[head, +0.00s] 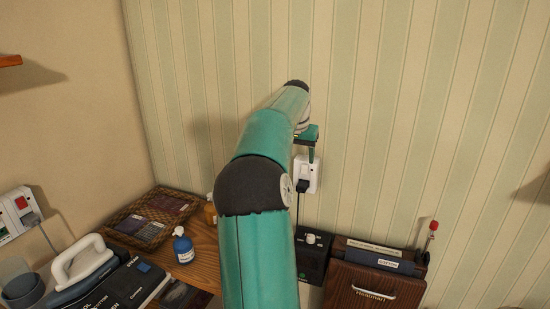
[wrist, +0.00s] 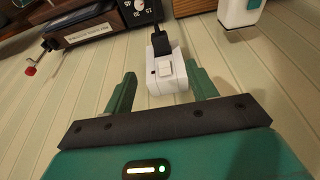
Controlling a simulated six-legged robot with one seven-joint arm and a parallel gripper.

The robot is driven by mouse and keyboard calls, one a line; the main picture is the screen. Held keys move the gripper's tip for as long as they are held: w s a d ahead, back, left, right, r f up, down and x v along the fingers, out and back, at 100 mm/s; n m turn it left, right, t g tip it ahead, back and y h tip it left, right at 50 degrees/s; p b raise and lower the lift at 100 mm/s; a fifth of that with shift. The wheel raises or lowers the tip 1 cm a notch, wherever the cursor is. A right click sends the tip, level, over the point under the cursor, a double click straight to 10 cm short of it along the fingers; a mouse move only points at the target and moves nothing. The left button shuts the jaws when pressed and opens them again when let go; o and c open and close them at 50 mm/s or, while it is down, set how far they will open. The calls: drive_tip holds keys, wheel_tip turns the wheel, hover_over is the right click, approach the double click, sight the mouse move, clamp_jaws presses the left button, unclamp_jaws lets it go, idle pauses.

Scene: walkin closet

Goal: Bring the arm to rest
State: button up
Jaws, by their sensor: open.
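My teal arm (head: 258,240) reaches up from the bottom middle of the head view toward the striped wall. My gripper (wrist: 160,88) shows in the wrist view with its two green fingers spread apart and nothing held between them. In the head view, only a small part of my gripper (head: 311,138) shows, just above a white wall outlet. The white outlet (wrist: 166,76) with a black plug (wrist: 160,42) lies beyond the fingertips in the wrist view. I cannot tell whether a finger touches it.
A black box (head: 313,254) and a brown wooden case (head: 370,285) stand right of my arm.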

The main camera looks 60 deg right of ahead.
drive_tip(key=w+a+r+n+t+y, duration=0.1)
drive_tip(key=w+a+n, duration=0.2)
drive_tip(key=a, duration=0.9)
drive_tip(key=w+a+r+n+t, duration=0.15)
drive_tip(key=w+a, duration=0.25)
drive_tip(key=a, duration=0.7)
drive_tip(key=w+a+n+t+y, duration=0.1)
drive_tip(key=w+a+n, duration=0.2)
drive_tip(key=a, duration=0.9)
drive_tip(key=s+a+f+n, duration=0.3)
drive_tip(key=a, duration=0.5)
drive_tip(key=s+a+f+n+t+y, duration=0.1)
drive_tip(key=s+a+f+n, duration=0.1)
drive_tip(key=a, duration=0.7)
drive_tip(key=s+a+f+n, duration=0.3)
drive_tip(key=s+a, duration=0.3)
drive_tip(key=a, duration=0.3)
drive_tip(key=shift+s+f+n, duration=0.25)
drive_tip(key=shift+f+n, duration=0.1)
drive_tip(key=shift+f, duration=0.05)
drive_tip(key=shift+t, duration=0.25)
drive_tip(key=c, duration=0.5)
drive_tip(key=shift+o, duration=0.2)
drive_tip(key=shift+d, duration=0.1)
drive_tip(key=shift+d, duration=0.1)
